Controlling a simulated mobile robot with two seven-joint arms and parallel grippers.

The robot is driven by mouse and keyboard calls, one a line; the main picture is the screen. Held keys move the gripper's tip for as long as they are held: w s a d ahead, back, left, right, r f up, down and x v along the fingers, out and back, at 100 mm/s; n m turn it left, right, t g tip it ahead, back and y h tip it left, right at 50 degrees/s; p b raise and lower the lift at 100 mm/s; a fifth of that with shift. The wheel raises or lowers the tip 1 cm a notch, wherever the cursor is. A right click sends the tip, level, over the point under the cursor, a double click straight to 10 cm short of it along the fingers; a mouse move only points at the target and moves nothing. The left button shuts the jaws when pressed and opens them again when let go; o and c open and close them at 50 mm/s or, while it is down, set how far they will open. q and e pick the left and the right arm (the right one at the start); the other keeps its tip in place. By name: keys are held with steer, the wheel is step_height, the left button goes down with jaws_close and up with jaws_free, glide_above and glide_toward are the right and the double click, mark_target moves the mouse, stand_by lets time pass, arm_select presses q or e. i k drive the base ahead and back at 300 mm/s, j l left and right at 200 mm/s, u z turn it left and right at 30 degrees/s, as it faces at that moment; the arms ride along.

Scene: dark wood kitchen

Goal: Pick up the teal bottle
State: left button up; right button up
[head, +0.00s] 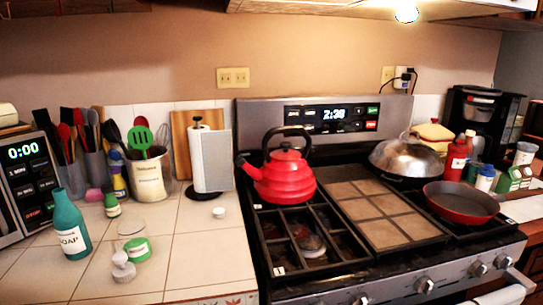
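The teal bottle (69,225) stands upright on the white tiled counter at the left, in front of the microwave. It has a narrow neck and a white label reading SOAP. Nothing touches it that I can see. Neither of my grippers shows in the head view.
A microwave (28,185) stands behind the bottle. A small green-capped bottle (112,205), a green-and-white container (136,250) and a white dispenser (122,267) are to its right. The counter right of these (190,255) is clear. A red kettle (284,178) sits on the stove.

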mark_target(69, 222)
steer(key=u, duration=1.25)
